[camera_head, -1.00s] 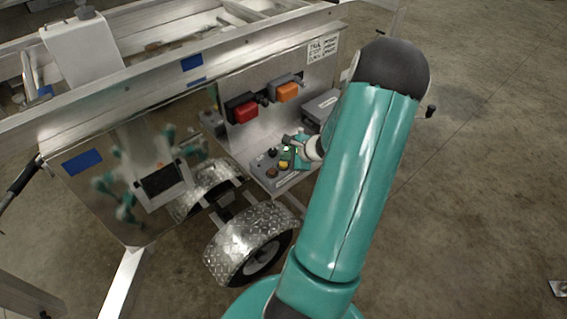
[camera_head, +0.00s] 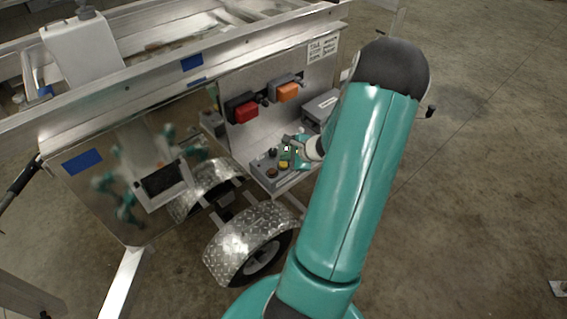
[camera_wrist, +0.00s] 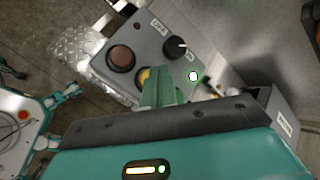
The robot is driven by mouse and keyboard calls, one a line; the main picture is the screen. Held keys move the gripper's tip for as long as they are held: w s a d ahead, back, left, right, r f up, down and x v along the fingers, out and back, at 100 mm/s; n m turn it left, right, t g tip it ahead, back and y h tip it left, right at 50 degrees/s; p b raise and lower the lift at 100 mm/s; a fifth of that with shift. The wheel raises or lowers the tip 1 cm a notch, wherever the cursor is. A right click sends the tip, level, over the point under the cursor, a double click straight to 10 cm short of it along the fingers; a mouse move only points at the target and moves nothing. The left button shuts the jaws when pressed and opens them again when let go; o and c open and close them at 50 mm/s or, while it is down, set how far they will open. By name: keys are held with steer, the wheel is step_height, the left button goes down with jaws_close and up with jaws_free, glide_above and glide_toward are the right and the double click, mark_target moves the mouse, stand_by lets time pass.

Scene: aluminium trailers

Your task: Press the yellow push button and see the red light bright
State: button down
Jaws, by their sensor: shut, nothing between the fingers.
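The grey control box (camera_head: 262,176) sits low on the trailer's side and also fills the upper middle of the wrist view (camera_wrist: 155,29). Its yellow push button (camera_head: 283,165) is partly hidden behind my fingers in the wrist view (camera_wrist: 143,75). The red light (camera_wrist: 121,57) looks dull brownish red beside the yellow button; it also shows in the head view (camera_head: 271,172). My gripper (camera_wrist: 158,88) is shut and empty, its green fingertips right over or at the yellow button. I cannot tell whether they touch it. In the head view my gripper (camera_head: 292,151) is small and partly covered.
A black knob (camera_wrist: 174,47) and a bright white-green light (camera_wrist: 193,76) share the box top. Red (camera_head: 245,111) and orange (camera_head: 287,92) switch handles are on the panel behind. A grey box (camera_head: 320,104) stands at right. A wheel fender (camera_head: 240,240) lies below.

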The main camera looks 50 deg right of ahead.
mark_target(286, 165)
steer(key=shift+f, duration=0.1)
stand_by(0.5)
steer(key=shift+f, duration=0.35)
steer(key=shift+f, duration=0.25)
stand_by(0.5)
steer(key=shift+r, duration=0.7)
steer(key=shift+r, duration=3)
